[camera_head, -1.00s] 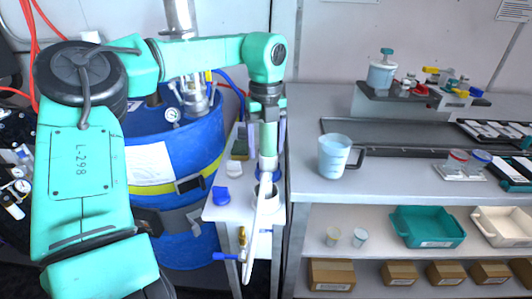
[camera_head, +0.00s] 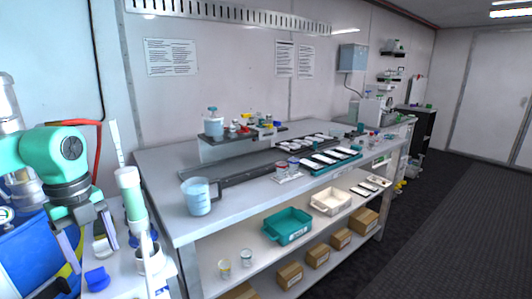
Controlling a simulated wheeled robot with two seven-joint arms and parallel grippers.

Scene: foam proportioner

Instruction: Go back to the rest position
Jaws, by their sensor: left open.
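My left arm comes in at the left edge, with a teal elbow and a grey wrist. My left gripper (camera_head: 86,242) points down with its two pale fingers apart, and I see nothing held between them. A wand with a pale green and white handle (camera_head: 131,198) stands upright just right of the gripper, apart from it in the picture. Its lower end is by a white round holder (camera_head: 151,259) on a small side stand. My right gripper is out of view.
A blue drum (camera_head: 30,245) is at the lower left, beside a blue cap (camera_head: 97,279). A long workbench (camera_head: 150,165) holds a jug (camera_head: 198,196), a dark tray and racks. Its lower shelf has a teal bin (camera_head: 288,226) and boxes. The dark floor (camera_head: 440,220) at right is clear.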

